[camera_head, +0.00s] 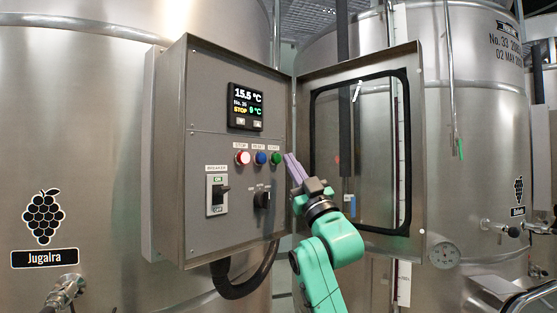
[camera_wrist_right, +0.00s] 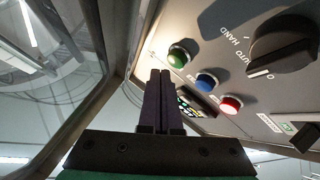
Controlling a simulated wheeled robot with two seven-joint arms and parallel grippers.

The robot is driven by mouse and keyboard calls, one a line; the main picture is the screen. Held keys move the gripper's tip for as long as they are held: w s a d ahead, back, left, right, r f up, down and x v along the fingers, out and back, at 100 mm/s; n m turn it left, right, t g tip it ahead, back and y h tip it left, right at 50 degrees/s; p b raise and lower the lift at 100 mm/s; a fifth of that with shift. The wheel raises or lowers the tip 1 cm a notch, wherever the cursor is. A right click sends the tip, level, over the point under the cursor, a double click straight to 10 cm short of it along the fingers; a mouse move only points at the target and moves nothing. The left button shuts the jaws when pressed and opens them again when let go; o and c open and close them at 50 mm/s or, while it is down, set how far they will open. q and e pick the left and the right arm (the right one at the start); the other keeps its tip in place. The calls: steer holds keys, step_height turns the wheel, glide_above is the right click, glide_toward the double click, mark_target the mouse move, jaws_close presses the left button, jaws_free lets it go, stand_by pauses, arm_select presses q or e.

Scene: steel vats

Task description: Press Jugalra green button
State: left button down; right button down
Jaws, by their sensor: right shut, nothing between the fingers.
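The green button (camera_head: 276,158) is the rightmost of three buttons on the grey control panel beside the vat labelled Jugalra (camera_head: 44,258). In the right wrist view the green button (camera_wrist_right: 179,57) is just right of the fingertips. My right gripper (camera_head: 290,158) is shut and empty, to the right of the green button in the head view. In the right wrist view its closed dark fingers (camera_wrist_right: 160,78) point toward the panel, and a gap seems to remain between them and the button. My left gripper is not in view.
A blue button (camera_head: 260,158) and red button (camera_head: 242,158) sit left of the green one. A display (camera_head: 245,107) is above; a breaker switch (camera_head: 217,191) and rotary knob (camera_head: 262,199) are below.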

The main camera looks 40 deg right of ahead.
steer(key=shift+w+a, duration=0.15)
steer(key=shift+w, duration=0.3)
steer(key=shift+w+p, duration=0.35)
steer(key=shift+p, duration=0.1)
stand_by(0.5)
steer(key=shift+s, duration=0.1)
steer(key=shift+s+b, duration=0.45)
steer(key=shift+s, duration=0.15)
steer(key=shift+s, duration=0.1)
